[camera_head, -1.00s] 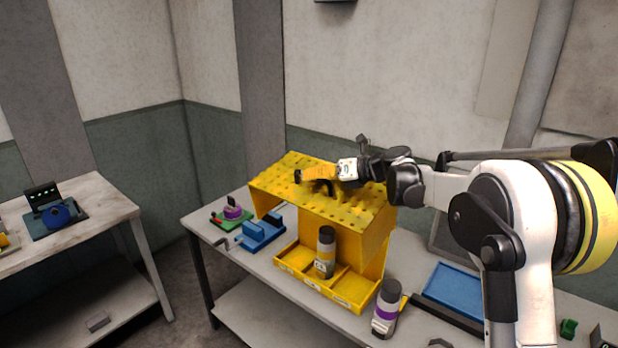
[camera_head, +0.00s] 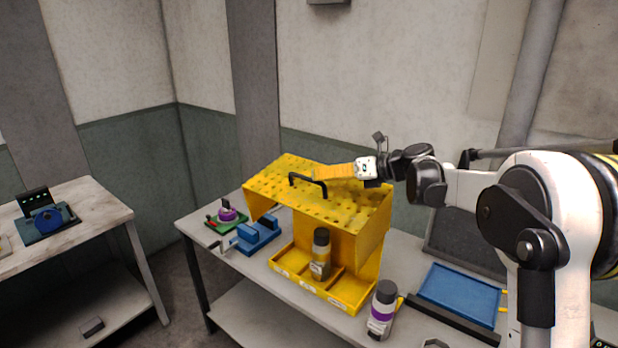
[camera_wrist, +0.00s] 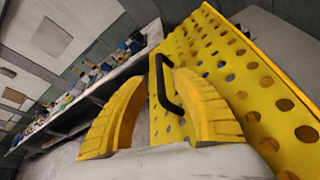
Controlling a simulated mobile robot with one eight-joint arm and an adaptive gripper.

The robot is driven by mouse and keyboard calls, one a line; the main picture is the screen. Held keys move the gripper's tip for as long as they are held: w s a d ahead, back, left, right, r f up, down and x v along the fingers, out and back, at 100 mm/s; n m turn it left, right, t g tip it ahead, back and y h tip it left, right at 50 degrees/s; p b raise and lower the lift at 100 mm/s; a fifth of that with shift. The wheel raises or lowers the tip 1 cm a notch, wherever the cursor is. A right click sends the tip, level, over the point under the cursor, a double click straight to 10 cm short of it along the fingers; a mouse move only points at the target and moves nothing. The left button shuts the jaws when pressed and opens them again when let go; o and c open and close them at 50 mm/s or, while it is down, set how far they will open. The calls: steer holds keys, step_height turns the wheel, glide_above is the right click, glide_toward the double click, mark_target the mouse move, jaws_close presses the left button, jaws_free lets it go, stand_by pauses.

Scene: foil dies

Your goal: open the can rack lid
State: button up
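The yellow can rack (camera_head: 318,200) stands on the grey table. Its perforated sloping lid (camera_head: 335,207) is down over the compartments, with a black handle (camera_head: 308,184) on its front part. My gripper (camera_head: 318,172) is just above the lid, behind the handle. In the wrist view my gripper (camera_wrist: 150,112) has its two yellow fingers apart, and the handle (camera_wrist: 168,86) shows beyond and between them. I cannot tell whether a finger touches it.
A grey can with a purple band (camera_head: 382,310) stands right of the rack. A blue tray (camera_head: 458,291) lies further right. A blue fixture (camera_head: 257,234) and a green base with a purple part (camera_head: 227,215) are left. A second table (camera_head: 70,220) stands at far left.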

steer(key=v, duration=0.5)
steer(key=shift+s+d+r, duration=0.15)
steer(key=shift+s+d, duration=0.05)
steer(key=shift+d, duration=0.1)
steer(key=s+f+n+h+b, duration=0.3)
steer(key=s+f+n+b, duration=0.15)
steer(key=s+n, duration=0.4)
steer(key=s+f+n+h+b, duration=0.3)
steer(key=s+f+n, duration=0.2)
steer(key=s, duration=0.7)
steer(key=s+d+f+n+h+b, duration=0.2)
steer(key=s+d+f+n+h, duration=0.1)
steer(key=s+f+n, duration=0.4)
steer(key=s+d+f+n+h+b, duration=0.3)
steer(key=s+d+f+n, duration=0.2)
steer(key=s, duration=0.6)
step_height(320, 180, down, 3)
steer(key=n, duration=0.3)
steer(key=shift+d+r+t, duration=0.15)
steer(key=shift+d+t, duration=0.15)
steer(key=shift+d, duration=0.05)
